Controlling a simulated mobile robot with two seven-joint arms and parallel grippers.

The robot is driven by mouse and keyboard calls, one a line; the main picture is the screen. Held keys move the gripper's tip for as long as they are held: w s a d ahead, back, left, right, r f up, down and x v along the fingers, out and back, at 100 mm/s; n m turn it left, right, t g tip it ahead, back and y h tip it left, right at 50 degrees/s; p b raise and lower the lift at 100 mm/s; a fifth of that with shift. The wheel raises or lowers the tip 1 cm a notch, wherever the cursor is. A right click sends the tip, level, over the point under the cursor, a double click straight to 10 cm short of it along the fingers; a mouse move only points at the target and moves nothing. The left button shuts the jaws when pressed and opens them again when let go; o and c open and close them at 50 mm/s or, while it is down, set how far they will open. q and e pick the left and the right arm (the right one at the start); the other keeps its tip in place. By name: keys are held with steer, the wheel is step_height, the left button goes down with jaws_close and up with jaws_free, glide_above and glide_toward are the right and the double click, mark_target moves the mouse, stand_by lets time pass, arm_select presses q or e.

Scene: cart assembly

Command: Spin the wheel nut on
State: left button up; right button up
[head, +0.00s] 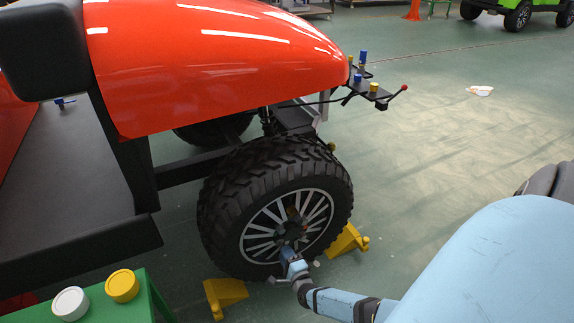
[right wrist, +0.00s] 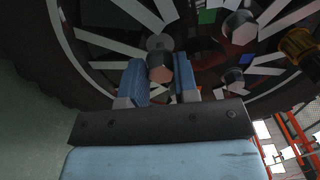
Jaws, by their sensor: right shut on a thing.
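The black-tyred wheel (head: 228,186) with silver spokes is on the cart's front axle, under the orange body. My right gripper (head: 288,254) is at the lower part of its hub. In the right wrist view, the blue fingers of this gripper (right wrist: 163,80) are shut on a grey hex wheel nut (right wrist: 158,68) in front of the hub. How far the nut is threaded cannot be told. Other grey hex nuts (right wrist: 239,26) (right wrist: 233,79) and a brass-coloured piece (right wrist: 300,46) show around the hub. My left gripper is not in view.
Yellow chocks (head: 225,292) (head: 346,241) stand on the floor on both sides of the wheel. A green stand (head: 130,302) with a white and a yellow round cap is at bottom left. The floor (head: 430,150) to the right is mostly clear.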

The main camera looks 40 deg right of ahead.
steer(key=shift+w+d, duration=0.1)
stand_by(0.6)
steer(key=shift+x, duration=1.1)
steer(key=o, duration=0.8)
steer(key=shift+f, duration=0.1)
steer(key=shift+c, duration=0.2)
